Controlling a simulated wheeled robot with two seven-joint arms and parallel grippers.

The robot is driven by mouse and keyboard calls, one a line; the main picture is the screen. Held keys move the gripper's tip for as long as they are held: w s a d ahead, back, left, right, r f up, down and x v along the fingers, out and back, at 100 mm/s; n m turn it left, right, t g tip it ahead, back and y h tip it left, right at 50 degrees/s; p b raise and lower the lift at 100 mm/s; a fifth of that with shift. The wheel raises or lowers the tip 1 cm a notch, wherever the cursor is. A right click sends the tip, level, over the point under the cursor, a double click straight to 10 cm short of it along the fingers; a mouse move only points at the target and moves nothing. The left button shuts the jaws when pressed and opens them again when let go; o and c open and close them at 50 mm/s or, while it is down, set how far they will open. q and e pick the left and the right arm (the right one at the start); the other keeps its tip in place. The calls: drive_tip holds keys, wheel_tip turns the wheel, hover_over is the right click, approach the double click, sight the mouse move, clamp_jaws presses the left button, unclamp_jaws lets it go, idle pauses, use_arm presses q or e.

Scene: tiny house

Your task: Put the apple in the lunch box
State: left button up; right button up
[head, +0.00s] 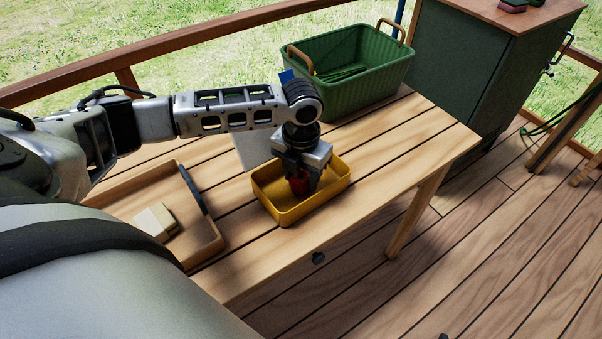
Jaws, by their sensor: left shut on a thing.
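The red apple (299,185) shows between the fingers of my left gripper (301,187). The gripper points down and is shut on the apple, over the inside of the yellow lunch box (283,215). The lunch box is open and stands on the wooden table. The fingers hide part of the apple, and I cannot tell whether it touches the box floor. My right gripper is not in view.
A green basket (375,80) with wooden handles stands at the table's back. A wooden tray (206,238) with a pale block (154,222) lies to the left. A green cabinet (466,85) stands behind the table (400,150). The table's right end is clear.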

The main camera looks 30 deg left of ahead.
sight(301, 176)
use_arm(q)
drive_tip(key=shift+f, duration=0.15)
drive_tip(key=o, duration=1)
wheel_tip(301, 176, up, 12)
drive_tip(key=shift+r, duration=0.2)
drive_tip(key=shift+s, duration=0.1)
